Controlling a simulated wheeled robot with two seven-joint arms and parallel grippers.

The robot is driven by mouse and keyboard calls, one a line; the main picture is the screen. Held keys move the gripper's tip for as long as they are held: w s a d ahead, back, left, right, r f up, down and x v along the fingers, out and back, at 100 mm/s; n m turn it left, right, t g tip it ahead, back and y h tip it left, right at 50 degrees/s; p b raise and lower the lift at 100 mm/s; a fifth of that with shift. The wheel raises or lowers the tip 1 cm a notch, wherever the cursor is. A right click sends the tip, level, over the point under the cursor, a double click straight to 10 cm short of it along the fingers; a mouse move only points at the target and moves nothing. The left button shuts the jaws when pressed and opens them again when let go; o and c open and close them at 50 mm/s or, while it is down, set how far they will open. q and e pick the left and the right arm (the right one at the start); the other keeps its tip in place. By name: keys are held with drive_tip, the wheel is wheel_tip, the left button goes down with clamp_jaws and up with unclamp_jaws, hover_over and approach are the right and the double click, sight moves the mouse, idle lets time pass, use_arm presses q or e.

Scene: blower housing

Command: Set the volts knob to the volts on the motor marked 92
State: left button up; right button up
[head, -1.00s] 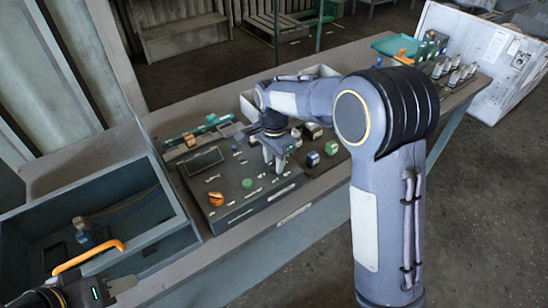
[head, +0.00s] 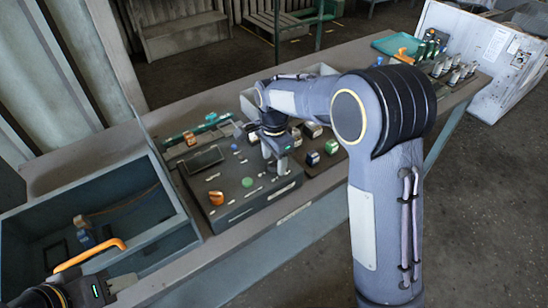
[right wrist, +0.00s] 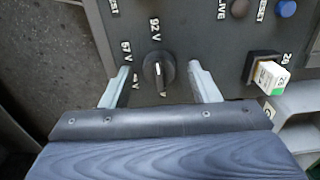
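The volts knob (right wrist: 157,75) is black and round with a white mark running roughly up and down; I cannot tell for sure which label it points to. Labels "92 V" and "57 V" show above and left of it, others are partly hidden. My right gripper (right wrist: 160,72) is open, with one finger on each side of the knob and a gap to it. In the head view it (head: 277,158) hangs over the panel (head: 232,215). Several small blocky motors (head: 312,158) stand right of it; their markings are unreadable. My left gripper (head: 120,283) is at the lower left, its fingers unclear.
The panel also carries an orange knob (head: 216,198) and a green button (head: 247,182). A block with a white and green label (right wrist: 270,76) sits right of the gripper, beside "28".

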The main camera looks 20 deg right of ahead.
sight(275, 161)
wheel_tip(275, 161, up, 7)
drive_tip(key=shift+r+b, duration=0.1)
drive_tip(key=shift+b, duration=0.2)
drive_tip(key=shift+r, duration=0.3)
idle(0.4)
drive_tip(key=s+d+r+n+t+y, duration=0.1)
drive_tip(key=s+d+r+n+y, duration=0.2)
drive_tip(key=s, duration=0.5)
drive_tip(key=s+d+r+n+t+y, duration=0.1)
drive_tip(key=s+d+n+t, duration=0.2)
drive_tip(key=s, duration=0.5)
drive_tip(key=s+f+n+t, duration=0.1)
drive_tip(key=s+f+n, duration=0.3)
drive_tip(key=s, duration=0.8)
drive_tip(key=shift+f+n+t, duration=0.2)
drive_tip(key=shift+n+t, duration=0.2)
drive_tip(key=shift+n, duration=0.9)
drive_tip(key=shift+s, duration=0.1)
drive_tip(key=shift+c, duration=0.3)
